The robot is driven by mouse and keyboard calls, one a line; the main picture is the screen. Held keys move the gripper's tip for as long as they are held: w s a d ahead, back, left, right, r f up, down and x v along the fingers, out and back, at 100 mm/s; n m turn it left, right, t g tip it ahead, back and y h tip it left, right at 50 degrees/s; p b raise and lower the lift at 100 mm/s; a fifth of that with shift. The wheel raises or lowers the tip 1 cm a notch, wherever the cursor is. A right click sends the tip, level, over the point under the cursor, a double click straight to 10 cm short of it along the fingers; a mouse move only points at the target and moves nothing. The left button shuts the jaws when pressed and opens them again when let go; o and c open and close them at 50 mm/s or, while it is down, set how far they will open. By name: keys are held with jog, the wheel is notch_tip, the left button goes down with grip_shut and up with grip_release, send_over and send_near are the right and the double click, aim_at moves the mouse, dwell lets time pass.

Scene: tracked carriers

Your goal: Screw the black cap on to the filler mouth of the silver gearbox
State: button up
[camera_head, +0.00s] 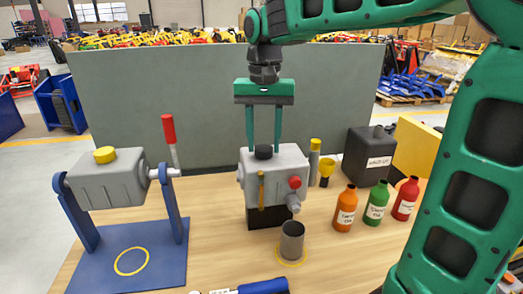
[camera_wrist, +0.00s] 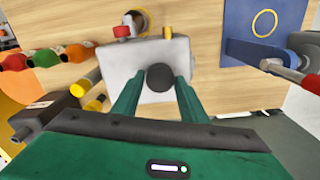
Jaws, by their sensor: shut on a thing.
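The silver gearbox (camera_head: 275,178) stands on a black base in the middle of the table. It also shows in the wrist view (camera_wrist: 128,62). The black cap (camera_head: 263,152) is at the top of the gearbox, between the fingertips of my gripper (camera_head: 264,148). In the wrist view the black cap (camera_wrist: 160,77) is held between the two green fingers. My gripper points straight down and is shut on the cap. The filler mouth is hidden under the cap, so I cannot tell whether the cap is seated on it or just above it.
A second grey gearbox with a yellow cap (camera_head: 105,155) hangs on a blue stand (camera_head: 130,255) at left. A grey cup (camera_head: 292,240) stands in front. Orange (camera_head: 345,208), green (camera_head: 376,206) and red (camera_head: 405,199) bottles and a black canister (camera_head: 368,160) are at right. A grey panel (camera_head: 330,90) stands behind.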

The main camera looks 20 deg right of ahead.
jog(key=m, duration=0.4)
jog(key=o, duration=1)
jog(key=shift+m, duration=0.4)
jog(key=shift+o, duration=0.2)
notch_tip(320, 180, up, 11)
jog(key=shift+f, duration=0.15)
